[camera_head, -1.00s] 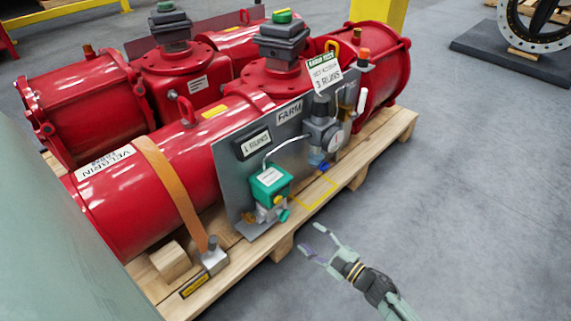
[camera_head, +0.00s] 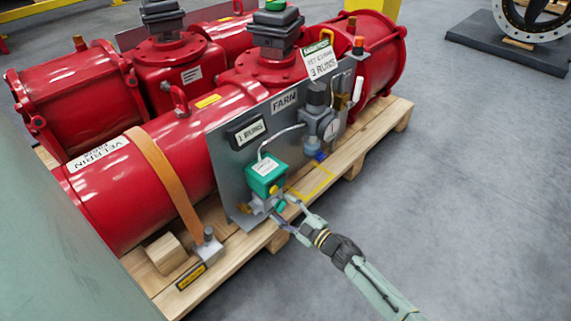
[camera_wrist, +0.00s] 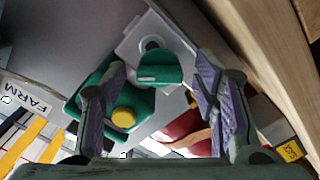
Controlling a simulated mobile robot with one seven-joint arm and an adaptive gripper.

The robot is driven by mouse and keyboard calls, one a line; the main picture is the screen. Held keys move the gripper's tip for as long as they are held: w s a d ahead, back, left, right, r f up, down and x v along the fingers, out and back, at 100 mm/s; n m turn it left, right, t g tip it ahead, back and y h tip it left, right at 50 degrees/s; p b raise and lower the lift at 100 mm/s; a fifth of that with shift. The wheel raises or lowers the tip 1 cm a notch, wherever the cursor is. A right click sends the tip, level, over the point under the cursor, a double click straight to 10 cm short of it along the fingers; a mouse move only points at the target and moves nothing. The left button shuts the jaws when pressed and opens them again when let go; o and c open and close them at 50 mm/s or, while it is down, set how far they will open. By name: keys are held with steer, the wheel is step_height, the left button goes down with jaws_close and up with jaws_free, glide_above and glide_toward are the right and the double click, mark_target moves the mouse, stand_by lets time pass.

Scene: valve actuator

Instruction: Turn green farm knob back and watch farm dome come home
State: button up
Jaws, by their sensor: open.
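The green farm knob (camera_wrist: 160,67) sits on a grey valve block below a teal box with a yellow button, in the wrist view. My gripper (camera_wrist: 161,72) is open, with one purple-padded finger on each side of the knob. Contact with the knob cannot be told. In the head view my gripper (camera_head: 288,208) is at the lower right of the teal box (camera_head: 266,178), and its fingers partly cover the knob. The farm dome (camera_head: 276,5) is a green cap on the grey box atop the front red actuator, cut by the picture's top edge.
The grey panel (camera_head: 228,165) carries a FARM label, a gauge regulator (camera_head: 320,122) and a bent metal tube. The actuators rest on a wooden pallet (camera_head: 240,250). An orange strap (camera_head: 165,180) crosses the front cylinder.

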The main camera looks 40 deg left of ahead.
steer(key=shift+c, duration=0.5)
steer(key=c, duration=1.1)
steer(key=shift+o, duration=0.2)
steer(key=shift+m, duration=4.3)
steer(key=o, duration=1.2)
steer(key=shift+c, duration=0.2)
